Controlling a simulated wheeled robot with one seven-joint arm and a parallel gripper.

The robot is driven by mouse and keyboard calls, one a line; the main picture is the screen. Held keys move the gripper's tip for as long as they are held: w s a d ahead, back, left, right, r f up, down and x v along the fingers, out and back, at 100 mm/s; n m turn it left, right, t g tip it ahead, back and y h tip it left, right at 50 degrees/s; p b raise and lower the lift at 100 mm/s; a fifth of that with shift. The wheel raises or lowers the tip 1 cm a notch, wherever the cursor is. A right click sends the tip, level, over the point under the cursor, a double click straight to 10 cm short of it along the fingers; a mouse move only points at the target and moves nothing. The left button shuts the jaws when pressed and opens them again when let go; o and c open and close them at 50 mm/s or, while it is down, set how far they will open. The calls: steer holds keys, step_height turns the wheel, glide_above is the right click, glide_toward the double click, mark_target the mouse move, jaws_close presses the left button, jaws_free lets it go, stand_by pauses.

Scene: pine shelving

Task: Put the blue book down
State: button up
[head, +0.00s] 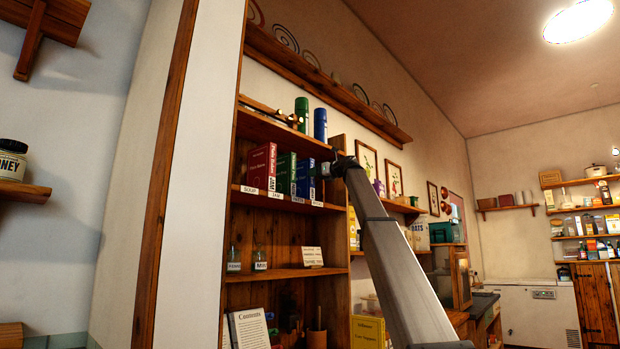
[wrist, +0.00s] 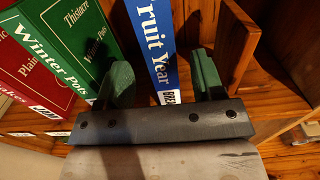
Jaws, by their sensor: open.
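The blue book (head: 306,178) stands upright on a pine shelf, right of a green book (head: 285,173) and a red book (head: 260,168). In the wrist view the blue book (wrist: 156,42) shows its spine, with white lettering reading "Fruit Year". My gripper (head: 328,169) is at the shelf front by this book. In the wrist view my gripper (wrist: 163,78) is open, its green fingers to either side of the lower spine with gaps showing. The book's far end is hidden.
The green book (wrist: 72,40) is close to the left finger. A green canister (head: 301,115) and a blue canister (head: 320,124) stand on the shelf above. Jars and a card sit below.

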steer(key=v, duration=0.5)
stand_by(1.3)
